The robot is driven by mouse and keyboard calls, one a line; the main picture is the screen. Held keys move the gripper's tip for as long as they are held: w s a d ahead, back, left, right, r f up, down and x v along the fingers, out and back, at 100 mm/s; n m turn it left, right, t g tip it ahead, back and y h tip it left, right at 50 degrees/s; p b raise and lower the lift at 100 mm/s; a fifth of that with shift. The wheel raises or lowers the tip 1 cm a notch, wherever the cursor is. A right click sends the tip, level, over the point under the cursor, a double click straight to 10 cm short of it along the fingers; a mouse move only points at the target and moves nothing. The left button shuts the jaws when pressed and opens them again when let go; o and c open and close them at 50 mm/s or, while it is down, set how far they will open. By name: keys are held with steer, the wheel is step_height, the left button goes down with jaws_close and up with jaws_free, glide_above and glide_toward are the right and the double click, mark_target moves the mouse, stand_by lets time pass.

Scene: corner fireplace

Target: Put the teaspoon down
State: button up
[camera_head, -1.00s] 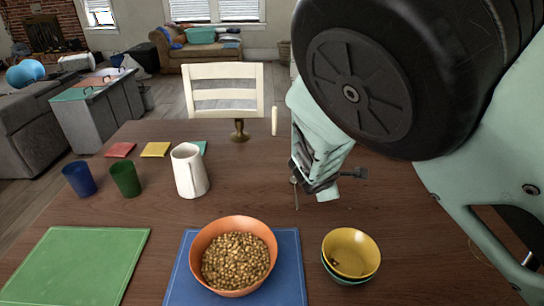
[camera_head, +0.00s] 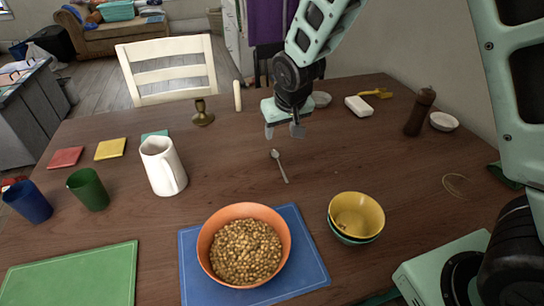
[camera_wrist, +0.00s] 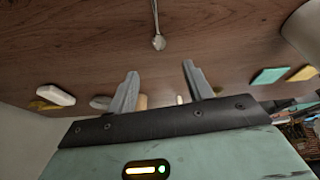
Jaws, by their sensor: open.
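The teaspoon (camera_head: 279,165) lies on the bare wood of the dining table (camera_head: 320,165), between the white pitcher and the stacked bowls. My gripper (camera_head: 284,131) is open and empty above the table, beyond the teaspoon and apart from it. In the wrist view, my two fingers (camera_wrist: 158,82) stand spread with nothing between them. The teaspoon (camera_wrist: 157,30) shows there at the top middle, clear of the fingertips.
An orange bowl of chickpeas (camera_head: 244,210) sits on a blue mat (camera_head: 308,262). Yellow and teal bowls (camera_head: 356,215) are stacked to its right. A white pitcher (camera_head: 163,166), a brass candlestick (camera_head: 202,114) and a pepper mill (camera_head: 419,112) stand around. The table's middle right is clear.

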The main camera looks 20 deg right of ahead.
mark_target(275, 154)
steer(key=x, duration=1.2)
steer(key=shift+f+p, duration=0.3)
steer(key=shift+p, duration=0.1)
jaws_close()
